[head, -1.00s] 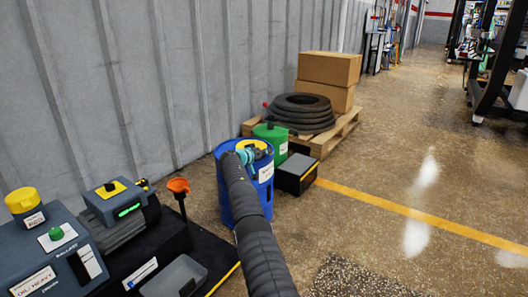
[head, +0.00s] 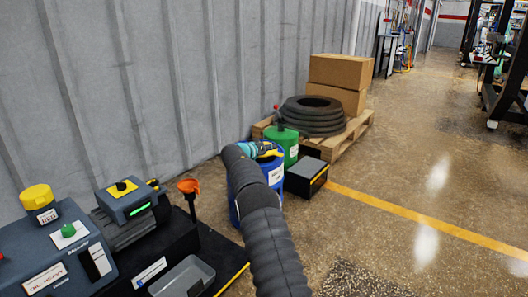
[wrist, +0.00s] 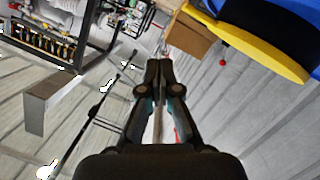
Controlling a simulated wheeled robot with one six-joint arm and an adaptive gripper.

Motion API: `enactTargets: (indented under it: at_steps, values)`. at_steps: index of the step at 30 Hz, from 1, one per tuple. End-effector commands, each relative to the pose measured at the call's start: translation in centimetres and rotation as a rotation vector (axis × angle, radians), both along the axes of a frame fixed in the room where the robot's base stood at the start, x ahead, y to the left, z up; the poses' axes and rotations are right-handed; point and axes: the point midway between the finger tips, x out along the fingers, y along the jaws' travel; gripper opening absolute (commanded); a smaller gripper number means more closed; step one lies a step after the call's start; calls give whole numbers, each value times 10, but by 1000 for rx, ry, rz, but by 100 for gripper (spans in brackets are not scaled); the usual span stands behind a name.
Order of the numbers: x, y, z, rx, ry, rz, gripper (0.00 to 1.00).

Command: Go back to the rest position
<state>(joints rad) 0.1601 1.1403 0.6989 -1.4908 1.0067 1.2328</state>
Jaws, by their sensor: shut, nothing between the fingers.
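My gripper (wrist: 158,70) shows in the wrist view with its two black fingers together and nothing between them. In the wrist view a blue and yellow round shape (wrist: 265,45), likely the drum's top, fills the upper right corner, apart from the fingers.
The floor at right is clear.

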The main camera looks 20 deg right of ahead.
Motion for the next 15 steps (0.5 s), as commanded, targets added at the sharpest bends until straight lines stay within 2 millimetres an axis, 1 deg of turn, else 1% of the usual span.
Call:
enactTargets:
  at_steps: [3,9,15]
  values:
    - [-7,14,4,-1,1,2,0]
    - [-19,34,10,0,1,1,0]
    - [-25,45,13,-1,1,-1,0]
